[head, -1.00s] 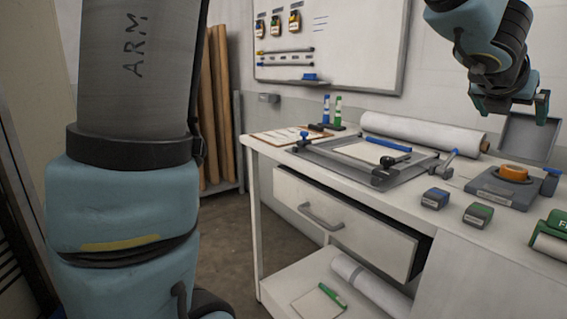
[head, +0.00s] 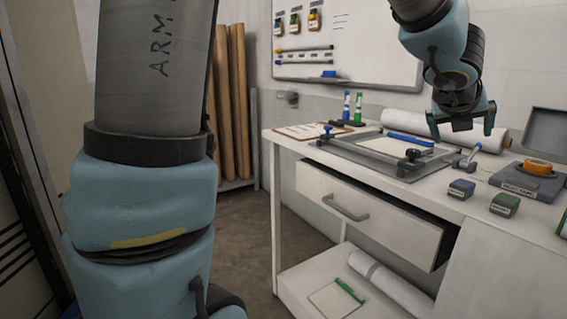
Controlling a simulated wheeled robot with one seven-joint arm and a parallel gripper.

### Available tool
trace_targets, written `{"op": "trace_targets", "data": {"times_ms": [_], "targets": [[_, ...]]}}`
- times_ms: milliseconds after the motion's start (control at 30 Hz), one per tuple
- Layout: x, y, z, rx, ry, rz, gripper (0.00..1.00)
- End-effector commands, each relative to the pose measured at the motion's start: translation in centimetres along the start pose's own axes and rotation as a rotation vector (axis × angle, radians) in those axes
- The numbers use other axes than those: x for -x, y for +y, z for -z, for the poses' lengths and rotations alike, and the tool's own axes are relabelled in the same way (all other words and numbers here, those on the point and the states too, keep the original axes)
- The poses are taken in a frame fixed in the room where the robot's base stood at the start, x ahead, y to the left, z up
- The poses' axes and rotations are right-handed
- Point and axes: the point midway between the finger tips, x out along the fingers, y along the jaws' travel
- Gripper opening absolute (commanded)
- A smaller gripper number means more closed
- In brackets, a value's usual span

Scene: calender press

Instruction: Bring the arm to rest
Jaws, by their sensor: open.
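My gripper (head: 462,131) hangs in the upper right of the head view, pointing down, its two fingers apart with nothing between them. It is above the white workbench (head: 283,144), in front of the white roll and to the right of the whiteboard's lower edge. It appears clear of the bench top. The upper part of my arm fills the left of the view.
The bench holds a press frame (head: 340,150) with a blue-handled bar, a white paper roll (head: 399,121), two small blocks (head: 461,189) and an orange ring on a grey base (head: 537,167). A drawer (head: 370,222) stands partly open. Floor is clear left of the bench.

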Motion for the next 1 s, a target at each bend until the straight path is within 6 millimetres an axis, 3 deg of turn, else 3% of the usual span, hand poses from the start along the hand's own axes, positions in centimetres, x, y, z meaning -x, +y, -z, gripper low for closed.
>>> {"op": "trace_targets", "data": {"times_ms": [167, 267, 400, 500, 600, 800, 1000], "targets": [[-1.3, 7.9, 1.9, 0.342, 0.022, -0.143, 1.00], [-1.6, 14.2, 3.9, 0.637, 0.019, -0.262, 1.00], [-0.7, 23.6, 8.1, 1.142, -0.033, -0.462, 1.00], [0.8, 29.6, 11.9, 1.526, -0.110, -0.609, 1.00], [2.5, 34.0, 15.5, 1.875, -0.210, -0.734, 1.00], [5.4, 38.9, 21.5, 2.400, -0.416, -0.914, 1.00], [7.8, 41.5, 26.6, 2.829, -0.651, -1.047, 1.00]]}}
